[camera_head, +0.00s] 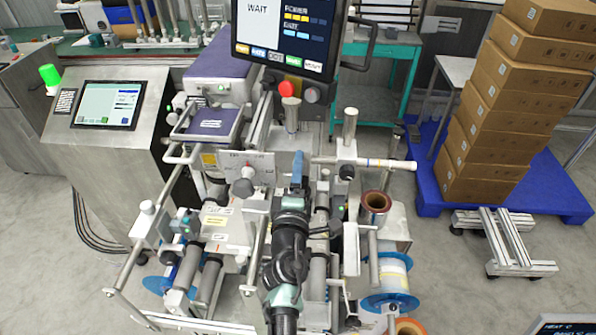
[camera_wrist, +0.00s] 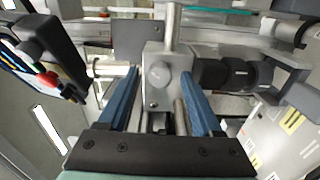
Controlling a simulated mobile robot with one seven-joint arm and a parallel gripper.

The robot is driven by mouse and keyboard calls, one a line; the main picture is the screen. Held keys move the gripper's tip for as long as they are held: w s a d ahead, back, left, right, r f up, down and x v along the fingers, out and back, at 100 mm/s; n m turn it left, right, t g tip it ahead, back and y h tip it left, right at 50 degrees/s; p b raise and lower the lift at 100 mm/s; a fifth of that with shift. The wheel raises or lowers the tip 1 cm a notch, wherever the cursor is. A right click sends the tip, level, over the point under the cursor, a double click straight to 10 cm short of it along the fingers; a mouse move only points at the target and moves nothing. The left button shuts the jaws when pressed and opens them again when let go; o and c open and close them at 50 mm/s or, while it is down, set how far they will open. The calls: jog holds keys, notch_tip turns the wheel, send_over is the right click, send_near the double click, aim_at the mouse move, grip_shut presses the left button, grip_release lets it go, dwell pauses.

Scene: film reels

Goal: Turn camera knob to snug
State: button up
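The round grey knob (camera_wrist: 160,75) sits on a grey metal clamp block in the middle of the wrist view. A thin metal rod (camera_wrist: 172,25) rises from the block. A black cylindrical body (camera_wrist: 232,74), which looks like the camera, extends right from the block. My gripper (camera_wrist: 159,82) is open, with its two blue fingers either side of the knob's line and nothing held between them. I cannot tell whether the fingertips touch the knob. In the head view my gripper (camera_head: 298,165) points into the machine, and I cannot make out this knob there.
A monitor (camera_head: 285,25) with a red button (camera_head: 286,88) below it hangs above the gripper. Metal posts, rollers and a white-tipped bar (camera_head: 385,164) crowd both sides. A control panel (camera_head: 107,105) stands left. Stacked cartons (camera_head: 505,105) stand right on a blue pallet (camera_head: 425,170).

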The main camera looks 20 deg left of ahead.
jog(key=p+v, duration=0.2)
jog(key=v, duration=1.1)
jog(key=shift+p, duration=0.4)
jog(key=shift+r, duration=0.1)
jog(key=w+d+r+m+t+h, duration=0.2)
jog(key=d+r+m, duration=0.15)
jog(key=r, duration=0.55)
jog(key=w+d+r+m+t+h+b, duration=0.1)
jog(key=w+d+r+m, duration=0.2)
jog(key=r, duration=0.6)
jog(key=d+r+m+t+h, duration=0.2)
jog(key=d+r+m, duration=0.25)
jog(key=r, duration=0.35)
jog(key=s+d+r+m+t, duration=0.1)
jog(key=s+r+m, duration=0.2)
jog(key=r, duration=0.5)
jog(key=s+d+r+m+t, duration=0.2)
jog(key=s+r, duration=0.4)
jog(key=r, duration=0.3)
jog(key=s+d+r+m+t+b, duration=0.1)
jog(key=s+r+m, duration=0.3)
jog(key=r, duration=0.4)
jog(key=shift+s+d+r+m+t, duration=0.15)
jog(key=shift+s+r+m+t, duration=0.25)
jog(key=shift+t, duration=0.1)
